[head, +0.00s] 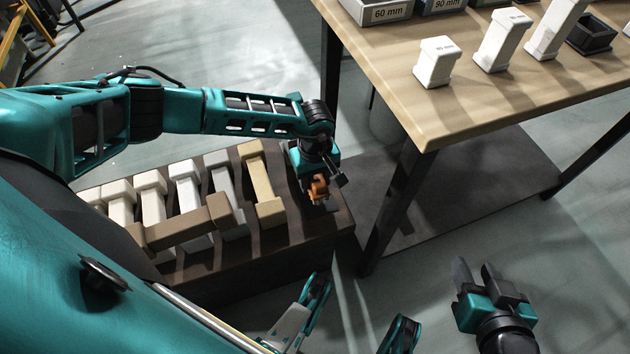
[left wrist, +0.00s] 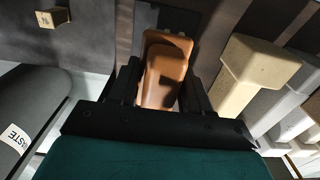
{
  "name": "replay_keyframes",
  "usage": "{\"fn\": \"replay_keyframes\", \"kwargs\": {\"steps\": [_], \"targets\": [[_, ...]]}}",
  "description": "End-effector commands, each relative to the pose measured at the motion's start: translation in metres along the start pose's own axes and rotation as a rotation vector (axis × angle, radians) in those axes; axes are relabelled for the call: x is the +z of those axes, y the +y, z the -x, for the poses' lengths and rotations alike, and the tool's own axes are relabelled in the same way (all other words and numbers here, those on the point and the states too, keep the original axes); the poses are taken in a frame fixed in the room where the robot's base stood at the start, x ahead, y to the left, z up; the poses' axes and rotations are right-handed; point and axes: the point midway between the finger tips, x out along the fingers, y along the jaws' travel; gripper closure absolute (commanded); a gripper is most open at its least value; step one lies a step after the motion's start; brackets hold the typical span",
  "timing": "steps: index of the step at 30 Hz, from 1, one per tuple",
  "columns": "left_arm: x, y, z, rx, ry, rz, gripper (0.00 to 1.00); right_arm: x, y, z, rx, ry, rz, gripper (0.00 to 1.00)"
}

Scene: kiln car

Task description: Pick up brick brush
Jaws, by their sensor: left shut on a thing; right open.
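The brick brush shows as an orange-brown handle (head: 319,188) at the right end of the dark kiln car deck (head: 340,222) in the head view. My left gripper (head: 322,192) points down at it and is shut on it. In the left wrist view the brown brush (left wrist: 165,70) sits between the two dark fingers of my left gripper (left wrist: 160,90). The brush's lower part is mostly hidden, and I cannot tell whether it touches the deck. My right gripper (head: 477,272) is open and empty over the floor at the lower right.

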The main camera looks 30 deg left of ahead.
Motion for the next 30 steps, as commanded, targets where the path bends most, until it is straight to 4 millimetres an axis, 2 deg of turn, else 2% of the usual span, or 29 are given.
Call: {"fn": "replay_keyframes", "kwargs": {"steps": [1,9,15,21,30], "targets": [[-0.001,0.001,0.017,0.003,0.001,0.000,0.85,-0.005,0.000,0.004,0.002,0.001,0.001,0.57],[-0.001,0.000,0.096,0.002,0.002,-0.001,0.85,-0.011,0.007,0.015,0.021,-0.006,0.006,0.57],[-0.001,0.001,0.141,0.003,0.002,0.000,0.85,-0.011,0.010,0.019,0.028,-0.010,0.015,0.57],[0.000,0.000,0.165,0.000,0.001,0.000,0.85,-0.014,0.010,0.022,0.028,-0.010,0.016,0.57],[0.000,0.000,0.170,0.000,0.000,0.001,0.85,-0.015,0.010,0.022,0.028,-0.010,0.013,0.57]]}}
